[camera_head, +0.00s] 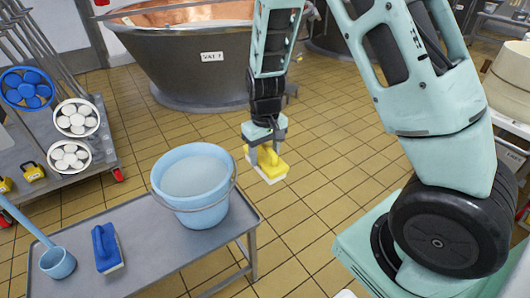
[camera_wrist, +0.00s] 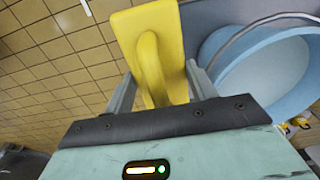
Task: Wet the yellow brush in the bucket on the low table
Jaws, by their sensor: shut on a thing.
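The yellow brush (camera_head: 266,163) has a yellow handle and back with pale bristles underneath. My gripper (camera_head: 265,146) is shut on its handle and holds it in the air to the right of the bucket. In the wrist view the brush (camera_wrist: 150,45) sits between the fingers (camera_wrist: 160,88). The light blue bucket (camera_head: 196,212) stands upright on the low grey table (camera_head: 150,245) and holds pale liquid. The bucket's wall also shows at the right of the wrist view (camera_wrist: 285,85). The brush and bucket are apart.
A blue brush (camera_head: 105,247) and a blue ladle (camera_head: 58,262) lie on the low table left of the bucket. A large copper-lined vat (camera_head: 190,70) stands behind. Tiled floor is clear around the brush.

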